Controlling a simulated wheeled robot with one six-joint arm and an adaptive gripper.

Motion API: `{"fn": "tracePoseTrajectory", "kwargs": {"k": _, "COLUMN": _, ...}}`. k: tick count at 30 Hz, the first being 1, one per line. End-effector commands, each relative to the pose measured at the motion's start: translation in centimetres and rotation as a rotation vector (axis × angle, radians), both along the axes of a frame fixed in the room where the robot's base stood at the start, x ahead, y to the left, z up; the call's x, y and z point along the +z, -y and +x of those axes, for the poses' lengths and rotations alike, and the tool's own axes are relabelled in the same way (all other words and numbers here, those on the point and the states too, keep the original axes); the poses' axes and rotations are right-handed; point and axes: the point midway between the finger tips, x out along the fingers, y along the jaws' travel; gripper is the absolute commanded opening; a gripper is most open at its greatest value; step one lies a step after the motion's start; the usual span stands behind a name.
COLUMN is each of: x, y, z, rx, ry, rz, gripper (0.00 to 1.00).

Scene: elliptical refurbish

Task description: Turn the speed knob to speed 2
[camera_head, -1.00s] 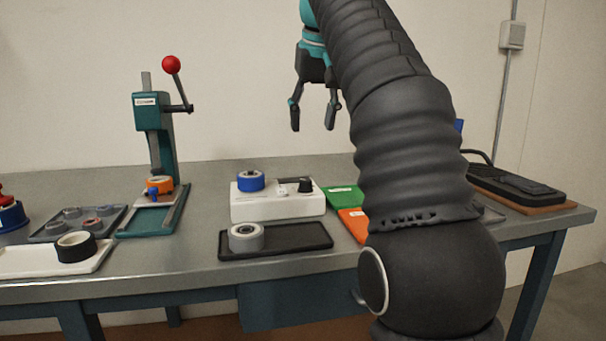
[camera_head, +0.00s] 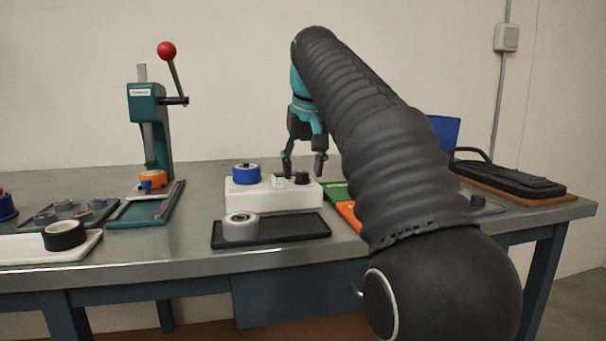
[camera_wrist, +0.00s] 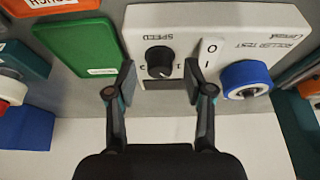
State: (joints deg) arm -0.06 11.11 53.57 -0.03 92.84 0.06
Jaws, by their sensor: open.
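The black speed knob (camera_wrist: 160,61) sits on the white roller test box (camera_wrist: 178,17), under the printed word SPEED, with a 1 and a 2 at its sides. In the wrist view its pale pointer mark points up in the picture, between the numbers. The knob (camera_head: 302,177) also shows at the right end of the box (camera_head: 262,195) in the head view. My gripper (camera_wrist: 160,82) is open and empty, with one fingertip on each side of the knob; it appears apart from it. In the head view my gripper (camera_head: 303,170) hangs just above the knob end of the box.
A 0/1 rocker switch (camera_wrist: 209,54) and a blue roller (camera_wrist: 246,78) sit beside the knob. A black tray (camera_head: 290,229) holds a grey roll (camera_head: 241,227). A teal press (camera_head: 147,140) stands to the left.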

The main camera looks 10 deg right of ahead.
Motion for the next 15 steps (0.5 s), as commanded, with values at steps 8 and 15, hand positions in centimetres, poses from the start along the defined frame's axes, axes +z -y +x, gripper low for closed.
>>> {"fn": "tracePoseTrajectory", "kwargs": {"k": 8, "x": -0.43, "y": 0.00, "z": 0.19, "rx": 0.000, "ry": 0.000, "rz": 0.000, "gripper": 0.52}}
{"fn": "tracePoseTrajectory", "kwargs": {"k": 15, "x": -0.42, "y": 0.00, "z": 0.19, "rx": 0.000, "ry": 0.000, "rz": 0.000, "gripper": 0.17}}
